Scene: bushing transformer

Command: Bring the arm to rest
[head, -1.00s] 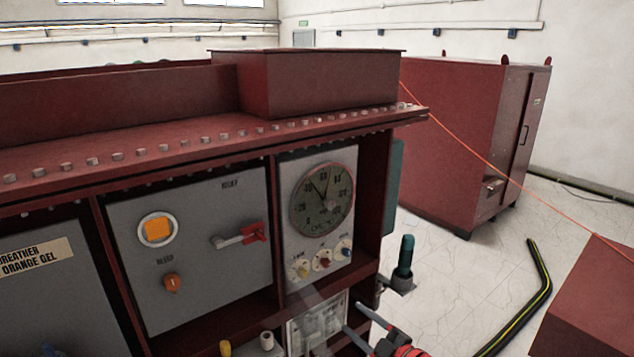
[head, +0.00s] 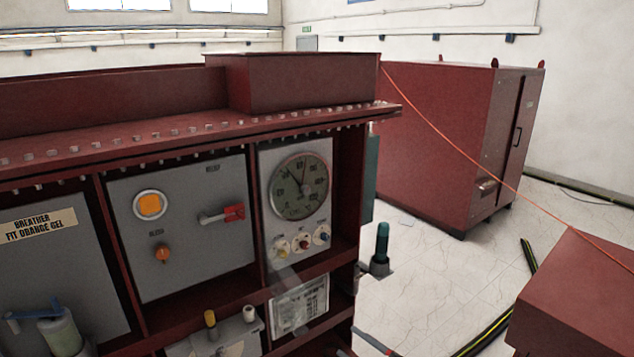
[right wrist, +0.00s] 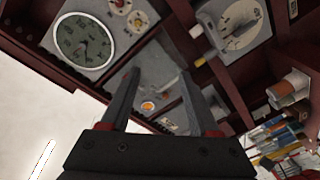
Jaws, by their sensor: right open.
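My right gripper (right wrist: 158,75) is open in the right wrist view, its two dark fingers apart with nothing between them. In the head view only a little of it shows at the bottom edge, just right of the red cabinet (head: 345,190); the rest is out of frame. In the wrist view the cabinet's panels lie beyond the fingers, with the round dial gauge (right wrist: 84,40) at upper left. I cannot judge the gap to them. My left gripper is not in view.
A red box (head: 580,300) is at lower right; pale floor (head: 440,270) lies between.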

